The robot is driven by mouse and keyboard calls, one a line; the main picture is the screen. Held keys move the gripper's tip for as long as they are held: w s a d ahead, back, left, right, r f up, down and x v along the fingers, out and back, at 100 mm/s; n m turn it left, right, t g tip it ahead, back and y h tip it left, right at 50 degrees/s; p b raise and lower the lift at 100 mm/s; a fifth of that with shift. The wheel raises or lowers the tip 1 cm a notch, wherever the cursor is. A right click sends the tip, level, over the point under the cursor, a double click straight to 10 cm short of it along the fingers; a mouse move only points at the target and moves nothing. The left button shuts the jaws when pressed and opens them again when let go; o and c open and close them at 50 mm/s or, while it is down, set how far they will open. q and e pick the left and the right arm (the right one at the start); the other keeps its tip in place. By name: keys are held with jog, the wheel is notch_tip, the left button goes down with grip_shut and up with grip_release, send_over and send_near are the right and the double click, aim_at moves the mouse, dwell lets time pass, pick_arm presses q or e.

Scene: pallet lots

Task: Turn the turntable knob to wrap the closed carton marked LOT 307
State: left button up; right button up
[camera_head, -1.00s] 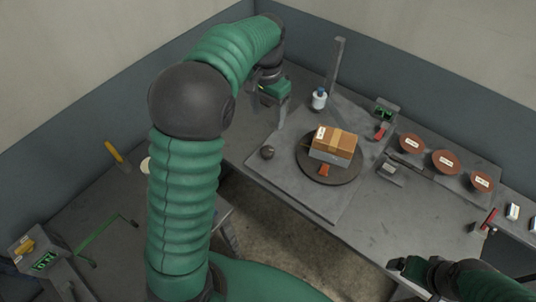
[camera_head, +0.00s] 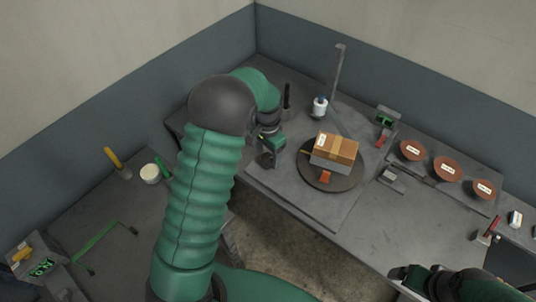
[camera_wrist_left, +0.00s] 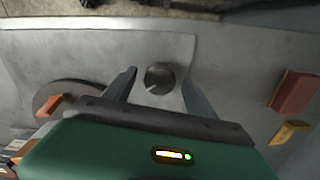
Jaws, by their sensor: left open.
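A brown carton (camera_head: 340,146) with a white label, too small to read, sits on the round dark turntable (camera_head: 347,184). Its top looks closed and its lower sides look pale grey. An orange-red piece (camera_head: 326,177) is at the turntable's front. The round dark knob (camera_wrist_left: 159,76), with a pale pointer line, is left of the turntable in the head view.
Several labelled brown bowls (camera_head: 447,169) line the right. A small green display unit (camera_head: 387,116) stands at the back. The front right bench is mostly clear.

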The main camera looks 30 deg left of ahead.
pick_arm(q)
jog(key=shift+c, duration=0.2)
jog(key=c, duration=1.3)
jog(key=shift+c, duration=0.2)
jog(key=shift+n, duration=0.3)
